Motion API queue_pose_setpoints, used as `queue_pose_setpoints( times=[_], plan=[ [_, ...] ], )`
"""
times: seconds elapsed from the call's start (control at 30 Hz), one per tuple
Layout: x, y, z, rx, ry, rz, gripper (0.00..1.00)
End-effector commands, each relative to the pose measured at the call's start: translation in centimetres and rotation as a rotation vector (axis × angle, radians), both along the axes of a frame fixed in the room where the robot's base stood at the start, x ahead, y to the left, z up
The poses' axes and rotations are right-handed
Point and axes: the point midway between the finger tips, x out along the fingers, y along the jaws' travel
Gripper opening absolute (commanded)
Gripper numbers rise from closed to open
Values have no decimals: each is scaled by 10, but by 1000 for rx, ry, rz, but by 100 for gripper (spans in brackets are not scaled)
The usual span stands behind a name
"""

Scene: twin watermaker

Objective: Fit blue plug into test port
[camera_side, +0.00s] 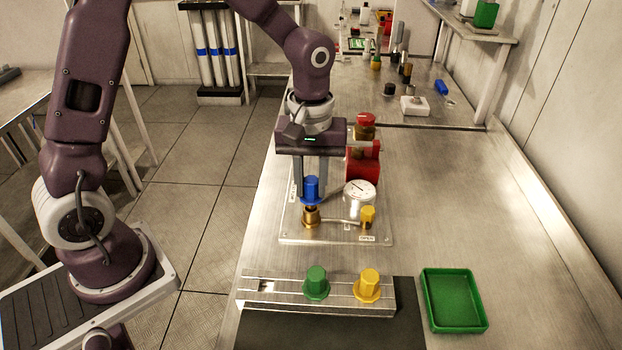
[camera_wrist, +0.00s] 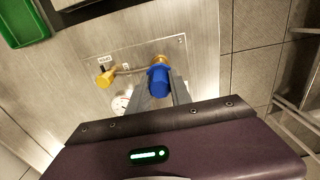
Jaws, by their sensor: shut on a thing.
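The blue plug (camera_side: 311,189) is between the fingers of my gripper (camera_side: 311,183), which is shut on it. It is upright and directly above the brass test port (camera_side: 311,217) on the white plate. I cannot tell whether the plug's lower end is inside the port or just above it. In the wrist view the blue plug (camera_wrist: 158,78) is at the fingertips of my gripper (camera_wrist: 160,88), and the brass port (camera_wrist: 159,61) shows just past it.
The plate (camera_side: 335,238) also carries a pressure gauge (camera_side: 360,193), a yellow-handled valve (camera_side: 367,214) and a red part (camera_side: 363,161). A rack (camera_side: 339,298) in front holds a green plug (camera_side: 316,281) and a yellow plug (camera_side: 368,284). A green tray (camera_side: 482,322) lies right; bench right of the plate is clear.

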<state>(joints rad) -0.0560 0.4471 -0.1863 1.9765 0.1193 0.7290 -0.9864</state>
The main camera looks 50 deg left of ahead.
Motion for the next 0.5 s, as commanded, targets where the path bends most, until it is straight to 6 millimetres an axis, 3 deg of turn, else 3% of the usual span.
queue_pose_setpoints(
  times=[0.5],
  plan=[
    [0,0,-13,1,1,0,0]
  ],
)
